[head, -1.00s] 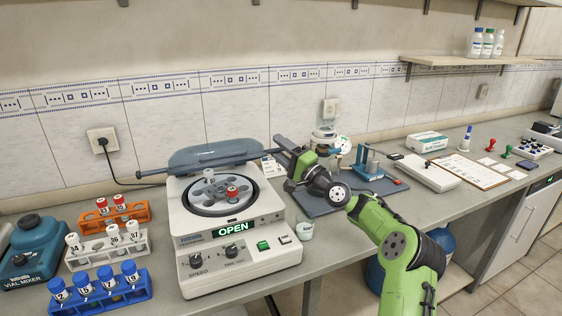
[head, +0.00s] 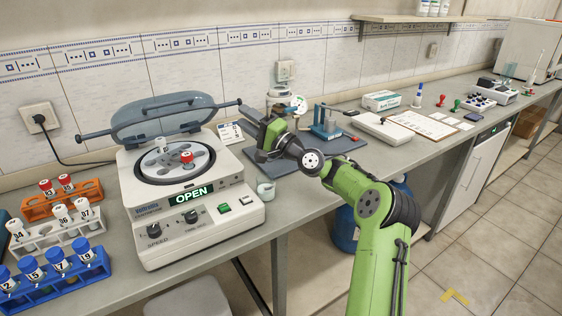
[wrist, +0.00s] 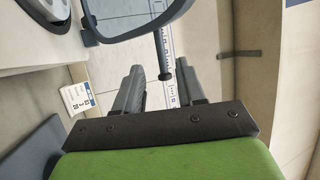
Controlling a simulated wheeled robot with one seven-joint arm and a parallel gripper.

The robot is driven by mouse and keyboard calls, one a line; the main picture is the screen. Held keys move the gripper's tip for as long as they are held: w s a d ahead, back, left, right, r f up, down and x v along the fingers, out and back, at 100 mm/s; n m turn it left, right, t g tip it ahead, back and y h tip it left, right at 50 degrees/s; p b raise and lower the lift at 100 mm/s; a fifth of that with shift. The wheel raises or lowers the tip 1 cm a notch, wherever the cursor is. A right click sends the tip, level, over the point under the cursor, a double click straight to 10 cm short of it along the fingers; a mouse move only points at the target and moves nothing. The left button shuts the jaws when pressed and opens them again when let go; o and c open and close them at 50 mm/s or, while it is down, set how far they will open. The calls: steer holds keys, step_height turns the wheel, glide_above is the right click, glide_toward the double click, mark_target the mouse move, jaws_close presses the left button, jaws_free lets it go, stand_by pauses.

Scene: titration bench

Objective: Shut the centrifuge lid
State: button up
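The centrifuge (head: 190,215) stands on the bench at left, and its panel reads OPEN. Its grey-blue lid (head: 165,112) is raised behind the bowl, and the rotor (head: 165,160) is uncovered. A dark lid bar (head: 222,103) sticks out to both sides of the lid. My gripper (head: 246,108) is at the bar's right end. In the wrist view, the lid's edge (wrist: 125,33) shows at the top. The bar end (wrist: 165,72) lies close to my fingertips (wrist: 160,76), which stand apart. I cannot tell whether the bar touches a finger.
A red-capped vial (head: 186,157) stands in the rotor. Orange, white and blue vial racks (head: 48,278) are left of the centrifuge. A small beaker (head: 265,190) stands by its right front. A grey mat (head: 280,165) with instruments lies to the right.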

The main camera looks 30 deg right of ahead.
steer(key=s+d+f+b, duration=0.1)
steer(key=s+d+f, duration=0.4)
steer(key=s+f, duration=0.3)
steer(key=shift+s+f, duration=0.25)
steer(key=shift+s, duration=0.15)
stand_by(0.6)
